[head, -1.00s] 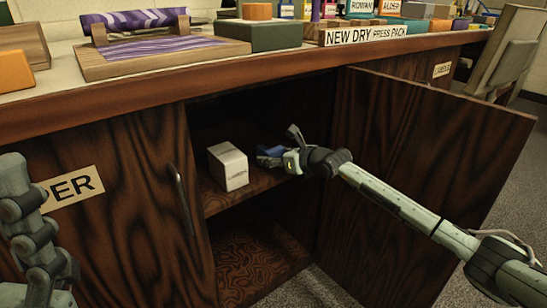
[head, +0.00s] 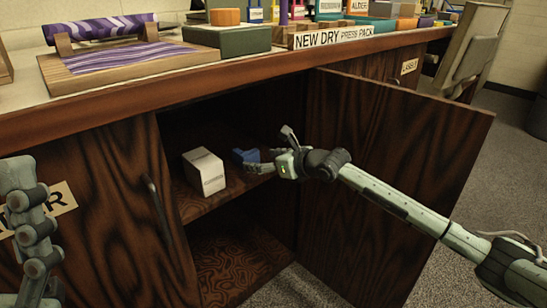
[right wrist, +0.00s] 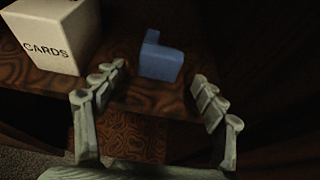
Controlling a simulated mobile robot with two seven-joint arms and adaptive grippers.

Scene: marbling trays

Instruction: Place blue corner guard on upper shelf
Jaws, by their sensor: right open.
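The blue corner guard (head: 243,157) rests on the upper shelf (head: 200,206) inside the open cabinet, to the right of a white box. My right gripper (head: 273,153) is open and empty just to the right of the guard. In the right wrist view the blue corner guard (right wrist: 161,61) stands on the wood just beyond and between the spread fingertips (right wrist: 158,75). Gaps show on both sides of it, and neither finger seems to touch it. My left arm shows at the left edge of the head view, but its gripper is not visible.
The white box (head: 204,172), marked CARDS in the right wrist view (right wrist: 53,35), stands close to the guard. The open cabinet door (head: 400,150) is behind my right arm. The counter edge (head: 180,90) overhangs the opening. The lower compartment (head: 235,265) looks empty.

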